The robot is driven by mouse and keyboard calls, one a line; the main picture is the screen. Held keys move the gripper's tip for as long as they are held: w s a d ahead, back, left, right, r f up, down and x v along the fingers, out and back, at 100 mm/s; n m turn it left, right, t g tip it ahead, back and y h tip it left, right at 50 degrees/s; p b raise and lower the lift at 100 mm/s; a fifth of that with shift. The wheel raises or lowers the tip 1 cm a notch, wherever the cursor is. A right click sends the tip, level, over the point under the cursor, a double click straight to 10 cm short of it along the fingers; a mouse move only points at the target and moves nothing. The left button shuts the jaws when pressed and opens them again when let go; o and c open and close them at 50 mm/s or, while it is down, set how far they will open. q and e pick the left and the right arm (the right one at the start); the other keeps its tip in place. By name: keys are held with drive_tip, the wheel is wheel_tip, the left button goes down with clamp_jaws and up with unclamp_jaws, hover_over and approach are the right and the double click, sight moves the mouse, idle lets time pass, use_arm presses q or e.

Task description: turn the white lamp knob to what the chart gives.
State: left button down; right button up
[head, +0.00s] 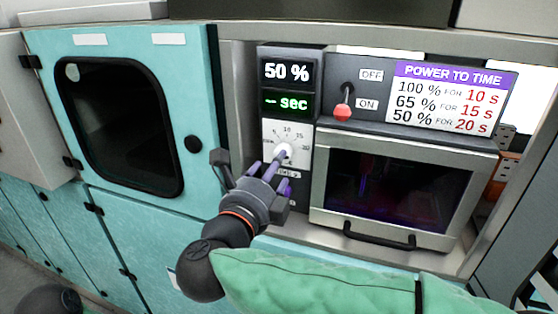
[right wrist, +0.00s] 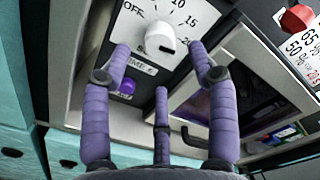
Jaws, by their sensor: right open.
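The white lamp knob (head: 284,151) sits on a white dial plate with printed numbers, in the control column left of the lamp box. It also shows in the right wrist view (right wrist: 158,38), below the numbers and right of the OFF mark; its exact setting is unclear. The display (head: 286,72) reads 50 %, and the green one below (head: 286,103) shows a dash and "sec". The chart (head: 450,98) gives 100 % for 10 s, 65 % for 15 s and 50 % for 20 s. My right gripper (right wrist: 160,64) is open, its purple fingers spread around the knob, apparently without gripping it.
A red-tipped switch (head: 343,110) stands between OFF and ON labels. A purple button (right wrist: 127,87) lies below the dial. The lamp box (head: 392,190) with a dark window is at right. A teal cabinet door (head: 204,100) is at left, and green cloth (head: 330,280) lies in front.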

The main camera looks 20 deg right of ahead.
drive_tip(key=v, duration=0.6)
drive_tip(key=shift+a, duration=0.1)
